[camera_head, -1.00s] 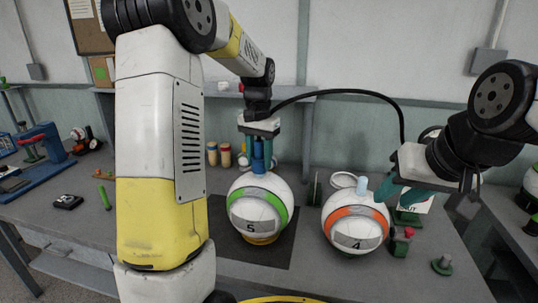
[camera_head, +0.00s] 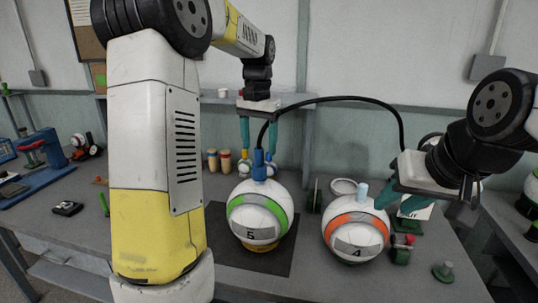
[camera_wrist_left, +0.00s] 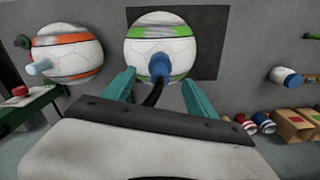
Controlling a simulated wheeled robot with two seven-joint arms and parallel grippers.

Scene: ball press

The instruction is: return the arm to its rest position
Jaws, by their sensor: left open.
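My left gripper (camera_head: 259,148) is open and empty above the green-striped ball (camera_head: 258,212) marked 5. Its two teal fingers also show apart in the left wrist view (camera_wrist_left: 157,82). A blue nozzle (camera_head: 259,165) with a black hose (camera_head: 345,98) sits on top of that ball, below and between the fingers. My right gripper (camera_head: 398,196) hangs at the upper right of the orange-striped ball (camera_head: 356,226) marked 4. Its teal fingers are partly overlapped, so its opening is unclear. A light blue stub (camera_head: 362,190) stands on top of that ball.
Ball 5 rests on a dark mat (camera_head: 222,255) on the grey table. Small jars (camera_head: 218,160) stand behind it. A red-and-green piece (camera_head: 402,250) lies right of ball 4. A blue press (camera_head: 45,155) stands far left. The front right of the table is mostly clear.

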